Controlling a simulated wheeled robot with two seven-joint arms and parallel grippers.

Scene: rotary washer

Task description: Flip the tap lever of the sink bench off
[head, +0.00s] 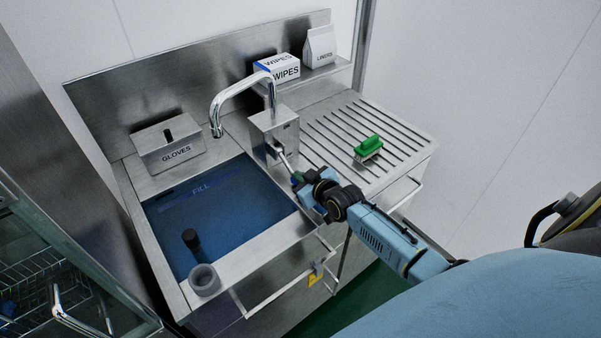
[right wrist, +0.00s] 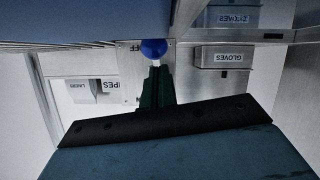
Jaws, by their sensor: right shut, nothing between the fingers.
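The tap (head: 243,88) is a chrome gooseneck spout on a steel box (head: 273,133) at the back of the sink bench. Its metal lever (head: 284,161) slopes down and forward from the box front. My right gripper (head: 297,180) is shut and empty at the lever's lower end. In the right wrist view a blue ball knob (right wrist: 154,48) sits just beyond the tips of my dark fingers (right wrist: 157,83). I cannot tell whether the fingers touch it. No water stream shows under the spout. My left gripper is out of view.
The basin (head: 215,215) is blue inside, with a dark upright cylinder (head: 191,241) in it. A grey cup-like ring (head: 205,279) is on the front rim. A gloves box (head: 168,147) stands left; a green brush (head: 368,147) lies on the ribbed drainer; wipes (head: 277,70) sit on a shelf.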

